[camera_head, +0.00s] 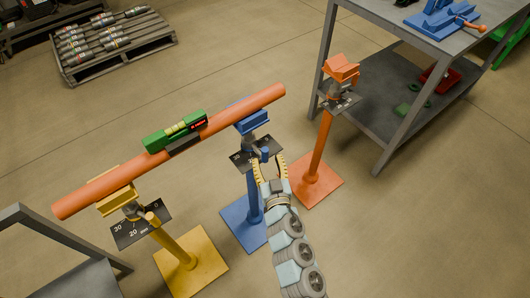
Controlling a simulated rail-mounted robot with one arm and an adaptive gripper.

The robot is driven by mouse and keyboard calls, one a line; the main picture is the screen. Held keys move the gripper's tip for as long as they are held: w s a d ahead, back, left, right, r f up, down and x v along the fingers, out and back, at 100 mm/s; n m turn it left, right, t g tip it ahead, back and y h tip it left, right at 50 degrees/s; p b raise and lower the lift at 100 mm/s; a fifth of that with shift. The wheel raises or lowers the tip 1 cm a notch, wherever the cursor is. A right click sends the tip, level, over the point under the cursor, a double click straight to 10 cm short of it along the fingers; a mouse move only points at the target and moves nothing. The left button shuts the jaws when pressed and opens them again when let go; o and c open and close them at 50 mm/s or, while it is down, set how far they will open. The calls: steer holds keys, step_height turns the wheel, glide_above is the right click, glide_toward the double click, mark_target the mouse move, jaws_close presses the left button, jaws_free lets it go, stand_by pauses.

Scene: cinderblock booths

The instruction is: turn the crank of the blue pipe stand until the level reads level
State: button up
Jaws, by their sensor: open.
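The blue pipe stand (254,200) stands in the middle, its head under the right part of a long orange pipe (105,183). A dark scale plate (243,160) sits below its head. A small blue knob, which looks like the crank handle (265,154), shows at the plate's right side. My gripper (268,160) is open, its yellow fingers on either side of this knob; I cannot tell whether they touch it. The green level (160,141) lies on the pipe with a yellowish vial and a small red lit display, too small to read.
A yellow stand (180,256) bears the pipe's left part. An orange stand (318,165) without a pipe stands close right of my gripper. A grey workbench (385,35) is at upper right, a grey table edge (60,233) at lower left. A loaded pallet (125,50) lies behind.

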mark_target(266, 154)
steer(key=shift+b+x, duration=0.5)
steer(key=shift+x, duration=1.6)
jaws_close()
